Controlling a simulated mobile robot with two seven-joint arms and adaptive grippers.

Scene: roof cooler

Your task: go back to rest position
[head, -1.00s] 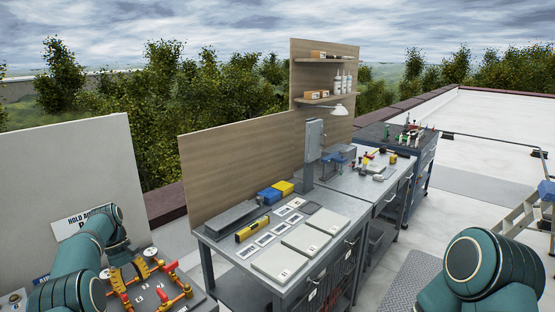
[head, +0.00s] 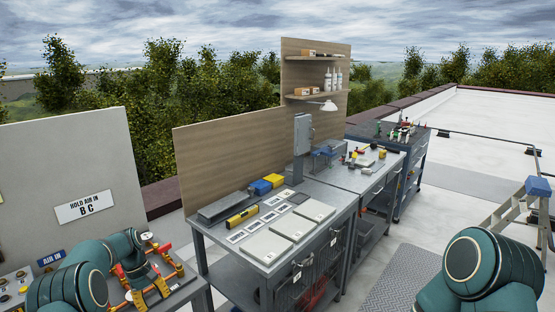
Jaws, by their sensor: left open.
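My left arm comes in from the lower left, over a small bench with red-and-yellow valve fittings (head: 178,270). My left gripper (head: 151,293) points down at these fittings, with its yellow-orange fingers apart. I see nothing held between them. I cannot tell whether the fingers touch the fittings. My right arm shows only as a large teal joint at the lower right. My right gripper is out of view.
A grey workbench (head: 240,257) with white plates, a yellow level and blue and yellow boxes stands in the middle. A white panel with a "HOLD AIR IN B C" sign (head: 85,207) stands at left. A stepladder (head: 520,205) stands at right. Grey floor lies between.

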